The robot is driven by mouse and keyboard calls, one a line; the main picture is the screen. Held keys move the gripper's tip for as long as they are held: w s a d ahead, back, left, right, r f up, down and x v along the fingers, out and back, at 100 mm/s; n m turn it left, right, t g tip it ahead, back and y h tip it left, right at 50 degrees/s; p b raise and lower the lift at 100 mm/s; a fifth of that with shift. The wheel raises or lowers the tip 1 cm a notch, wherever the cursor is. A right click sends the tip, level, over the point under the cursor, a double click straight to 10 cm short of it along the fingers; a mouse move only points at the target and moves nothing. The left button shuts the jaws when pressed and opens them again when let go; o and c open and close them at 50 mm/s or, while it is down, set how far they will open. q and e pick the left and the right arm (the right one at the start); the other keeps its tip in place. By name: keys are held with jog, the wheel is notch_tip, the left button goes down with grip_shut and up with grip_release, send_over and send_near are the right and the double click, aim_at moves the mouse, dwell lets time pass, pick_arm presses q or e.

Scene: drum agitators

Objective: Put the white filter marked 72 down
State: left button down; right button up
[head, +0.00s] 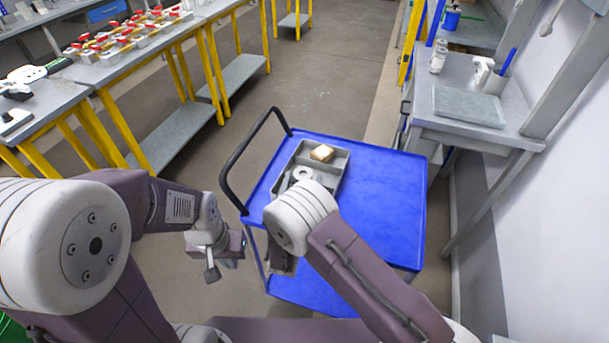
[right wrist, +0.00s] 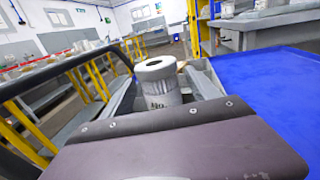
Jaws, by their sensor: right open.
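A white cylindrical filter (right wrist: 158,82) with a round hole in its top stands upright in the right wrist view, just beyond my right gripper's body. Dark marks show on its side, but I cannot read the number. In the head view, its white ring-shaped top (head: 302,173) shows in the grey tray (head: 344,172) on the blue cart. My right gripper (head: 283,262) is open, low at the cart's near left side; its fingertips are mostly hidden by the wrist. My left gripper (head: 213,272) hangs left of the cart over the floor, apart from the filter; its jaw opening is unclear.
The blue cart top (head: 385,190) is clear right of the tray. The cart's black handle (head: 245,150) rises at left. A grey bench (head: 460,130) stands behind right; yellow-legged tables (head: 150,50) stand left.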

jog(key=s, duration=0.3)
jog(key=s+a, duration=0.1)
jog(key=s, duration=0.5)
jog(key=shift+a, duration=0.3)
jog(key=shift+d, duration=0.1)
